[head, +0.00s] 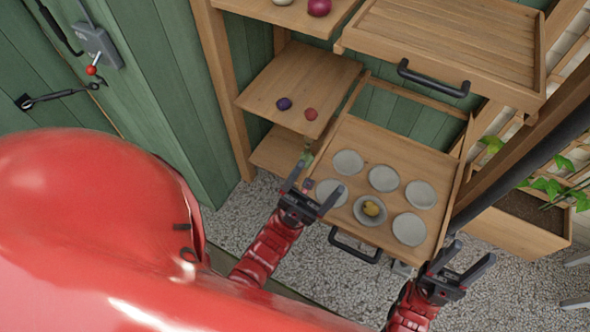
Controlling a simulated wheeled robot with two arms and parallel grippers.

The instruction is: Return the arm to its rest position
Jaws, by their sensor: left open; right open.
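My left gripper (311,190) is open and empty, above the near left edge of a wooden tray (337,146) that has a dark handle (354,246). My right gripper (470,258) is open and empty, to the right of the tray's near right corner. Several round grey saucers lie on the tray.
A higher tray (450,40) with a black handle overhangs the back. A planter box (510,235) with leaves stands right. Gravel (330,280) covers the floor.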

